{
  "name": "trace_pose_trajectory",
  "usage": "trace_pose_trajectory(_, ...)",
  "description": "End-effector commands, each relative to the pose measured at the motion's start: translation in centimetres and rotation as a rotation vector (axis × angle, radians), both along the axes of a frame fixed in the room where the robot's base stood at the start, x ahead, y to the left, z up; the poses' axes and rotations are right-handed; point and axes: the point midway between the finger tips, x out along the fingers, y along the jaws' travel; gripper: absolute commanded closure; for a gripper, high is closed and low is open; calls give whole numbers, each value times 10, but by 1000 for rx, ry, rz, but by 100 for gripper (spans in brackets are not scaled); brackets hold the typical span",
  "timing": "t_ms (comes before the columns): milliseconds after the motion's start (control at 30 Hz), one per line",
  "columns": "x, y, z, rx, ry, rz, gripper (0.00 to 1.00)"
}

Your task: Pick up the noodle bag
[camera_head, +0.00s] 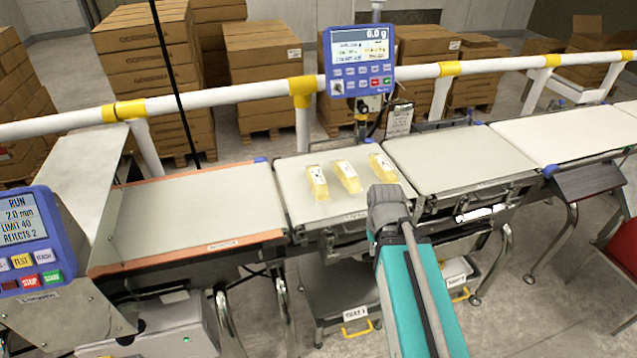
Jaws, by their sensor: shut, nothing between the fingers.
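Three small yellow bags lie apart in a row on the weighing belt (300,212): a left bag (317,183), a middle bag (348,177) and a right bag (383,168). They look alike, each with small dark print, too small to read; I cannot tell which is the noodle bag. My gripper (386,194) is at the end of my teal and grey arm, at the belt's front right corner, just in front of the right bag in the picture. It is shut and holds nothing. Its fingertips are mostly hidden behind the grey wrist.
An infeed belt (190,215) lies left, outfeed belts (445,160) right. A blue display (358,60) reading 0.0 g stands behind the bags. A white rail (230,95) runs behind. A control panel (28,235) is at front left. The weighing belt's front left is clear.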

Motion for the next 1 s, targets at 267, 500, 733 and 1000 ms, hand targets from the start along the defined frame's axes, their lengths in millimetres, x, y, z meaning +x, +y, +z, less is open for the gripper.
trace_pose_trajectory(267,1,0,0,0,-1,0,85)
trace_pose_trajectory(500,26,8,11,1,-32,17,41)
trace_pose_trajectory(733,93,35,38,5,-125,64,0)
trace_pose_trajectory(1000,189,86,78,19,-270,133,0)
